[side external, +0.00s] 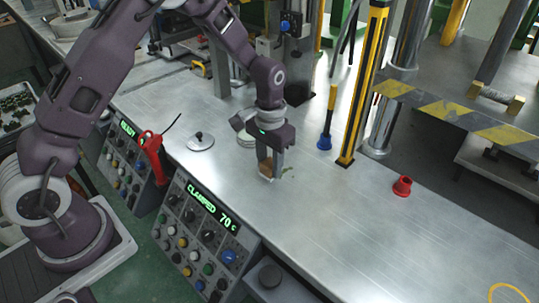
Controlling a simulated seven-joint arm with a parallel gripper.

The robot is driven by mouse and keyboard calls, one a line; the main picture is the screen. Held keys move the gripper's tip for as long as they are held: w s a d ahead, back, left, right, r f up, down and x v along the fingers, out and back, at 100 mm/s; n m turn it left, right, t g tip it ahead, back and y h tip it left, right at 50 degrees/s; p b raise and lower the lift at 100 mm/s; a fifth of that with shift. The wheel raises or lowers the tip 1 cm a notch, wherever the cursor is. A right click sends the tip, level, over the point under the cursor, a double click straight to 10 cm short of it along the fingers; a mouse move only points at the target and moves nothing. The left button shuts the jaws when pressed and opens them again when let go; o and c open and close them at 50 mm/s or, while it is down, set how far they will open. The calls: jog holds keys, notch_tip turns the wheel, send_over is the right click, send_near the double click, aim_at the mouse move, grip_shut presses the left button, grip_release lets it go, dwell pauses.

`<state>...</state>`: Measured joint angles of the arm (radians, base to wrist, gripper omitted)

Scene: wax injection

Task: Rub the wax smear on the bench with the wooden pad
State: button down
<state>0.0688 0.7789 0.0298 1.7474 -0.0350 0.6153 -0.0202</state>
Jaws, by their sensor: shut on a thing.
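My gripper (270,166) points down over the bench (330,215), close behind its front edge. It is shut on the wooden pad (266,170), a small brown block mostly covered by the fingers. The pad is at or very near the bench surface; I cannot tell whether it touches. A small greenish mark (288,170), perhaps part of the wax smear, shows on the bench just right of the fingers. The rest of the smear, if any, is hidden by my gripper and the pad.
A round metal lid with a knob (201,141) lies left of my gripper. A blue-based brush-like tool (326,130) and a yellow post (362,90) stand behind right. A red cup-shaped part (402,187) lies right. Control panels (205,225) line the front.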

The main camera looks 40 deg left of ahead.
aim_at(286, 163)
jog(key=shift+f, duration=0.85)
jog(key=shift+w+f, duration=0.35)
jog(key=shift+f, duration=0.1)
jog(key=shift+w, duration=0.35)
jog(key=shift+w+f, duration=0.25)
jog(key=shift+w, duration=3.15)
jog(key=shift+s, duration=4.2)
jog(key=shift+a, duration=0.85)
jog(key=shift+w+a, duration=0.15)
jog(key=shift+w, duration=4.2)
jog(key=shift+s, duration=4.3)
jog(key=shift+r, duration=4.05)
